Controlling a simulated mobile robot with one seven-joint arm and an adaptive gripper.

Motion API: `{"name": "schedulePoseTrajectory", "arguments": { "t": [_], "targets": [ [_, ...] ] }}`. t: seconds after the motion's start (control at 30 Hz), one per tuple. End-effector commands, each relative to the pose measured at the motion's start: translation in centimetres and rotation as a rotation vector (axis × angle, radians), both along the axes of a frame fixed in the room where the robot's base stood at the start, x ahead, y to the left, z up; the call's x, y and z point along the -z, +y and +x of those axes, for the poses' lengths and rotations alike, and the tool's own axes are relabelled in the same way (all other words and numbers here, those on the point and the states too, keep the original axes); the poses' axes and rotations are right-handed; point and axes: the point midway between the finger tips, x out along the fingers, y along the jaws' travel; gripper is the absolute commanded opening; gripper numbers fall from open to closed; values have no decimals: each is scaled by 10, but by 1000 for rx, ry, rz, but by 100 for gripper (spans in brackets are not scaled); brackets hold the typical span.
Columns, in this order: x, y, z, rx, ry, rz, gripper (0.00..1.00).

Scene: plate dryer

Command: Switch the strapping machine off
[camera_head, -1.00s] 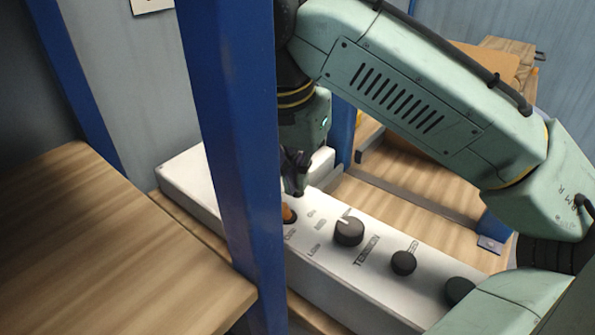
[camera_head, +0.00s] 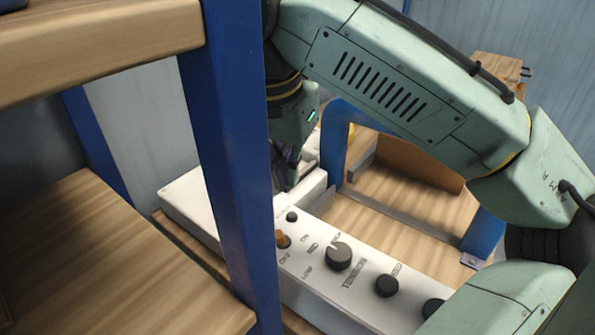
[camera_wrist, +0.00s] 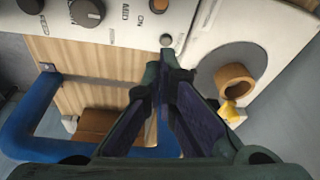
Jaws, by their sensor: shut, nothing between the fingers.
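The strapping machine (camera_head: 320,285) is a long white panel behind a blue post. Its orange switch (camera_head: 283,239) sits beside the ON and OFF labels, partly against the post's edge. I cannot tell which label it points to. My gripper (camera_head: 287,175) is shut and empty, beyond the button on the far side of the switch.
The tension knob (camera_head: 338,256) and other black knobs (camera_head: 387,286) line the panel. The blue post (camera_head: 238,170) stands close left of my arm, with wooden shelves (camera_head: 110,250) beyond. A brown ring (camera_wrist: 233,85) is right of the fingers in the wrist view.

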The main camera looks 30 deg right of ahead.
Motion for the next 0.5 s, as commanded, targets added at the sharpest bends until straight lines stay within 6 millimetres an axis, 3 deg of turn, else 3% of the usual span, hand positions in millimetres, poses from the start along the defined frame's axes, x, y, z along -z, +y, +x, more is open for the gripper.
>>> {"name": "schedulePoseTrajectory", "arguments": {
  "t": [0.2,0.5],
  "targets": [
    [-24,18,-9,2,-1,-1,0],
    [-31,24,-12,2,-1,2,0]
  ]
}}
